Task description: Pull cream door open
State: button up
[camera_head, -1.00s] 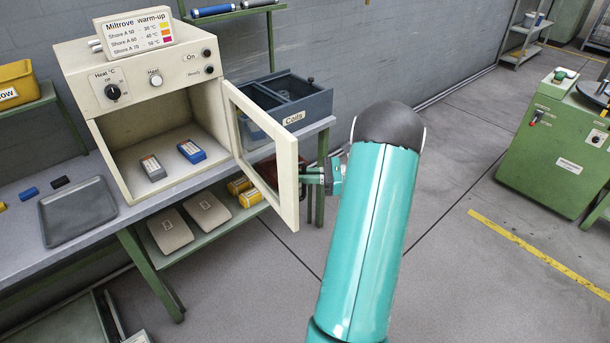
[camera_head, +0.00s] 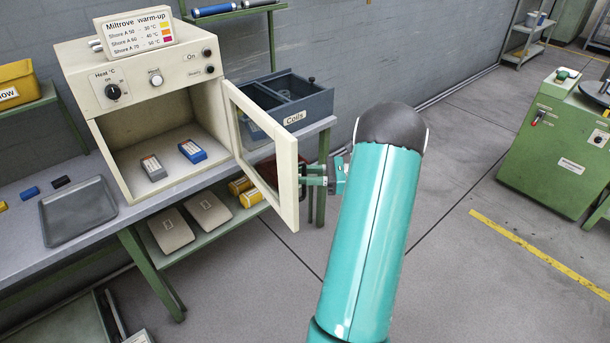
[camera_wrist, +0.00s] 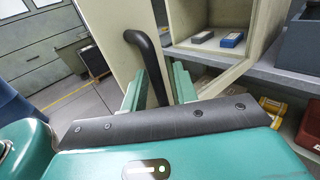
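The cream door (camera_head: 288,190) of the warm-up oven (camera_head: 130,90) stands wide open, swung out to the right with its window showing. In the wrist view, the door (camera_wrist: 105,40) has a black bar handle (camera_wrist: 150,62). My gripper (camera_head: 314,176) is at the outer side of the door's free edge. In the wrist view, the two green fingers of my gripper (camera_wrist: 160,75) are spread, one on each side of the handle, with a gap visible. The handle's lower end is hidden behind the gripper body. A grey block and a blue block (camera_head: 192,151) lie inside the oven.
A grey bin labelled Coils (camera_head: 293,118) stands behind the door on the bench. A grey tray (camera_head: 78,212) lies left of the oven. Grey pads and yellow boxes sit on the lower shelf. The floor (camera_head: 450,270) right of my arm is clear up to a green machine (camera_head: 560,150).

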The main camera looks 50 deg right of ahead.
jog(key=v, duration=1.3)
jog(key=shift+s, duration=0.2)
